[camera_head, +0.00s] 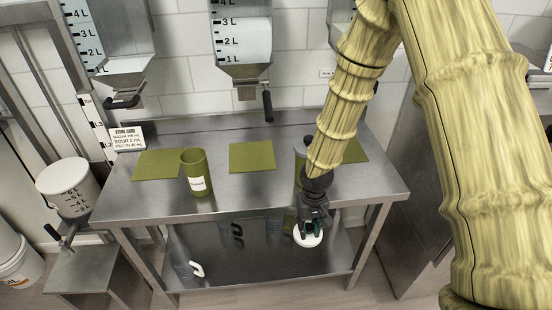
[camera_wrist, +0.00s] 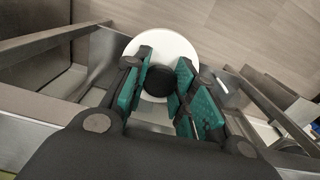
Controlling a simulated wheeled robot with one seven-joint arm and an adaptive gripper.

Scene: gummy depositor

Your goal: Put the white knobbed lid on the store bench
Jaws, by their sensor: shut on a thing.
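The white lid (camera_head: 307,239) with a dark knob hangs under my gripper (camera_head: 312,215), in front of the steel bench's front edge. In the wrist view the lid is a white disc (camera_wrist: 185,46), and its black knob (camera_wrist: 158,80) lies between the teal finger pads of my gripper (camera_wrist: 163,85). The gripper is shut on the knob. The steel bench (camera_head: 230,200) has a bare front strip and a lower shelf (camera_head: 260,265). I cannot tell whether it is the store bench.
An olive labelled cup (camera_head: 196,172) stands on the bench, with olive mats (camera_head: 252,157) behind. A printed card (camera_head: 127,138) stands at the back left. Hoppers with levers hang above. A white container (camera_head: 67,187) is at left.

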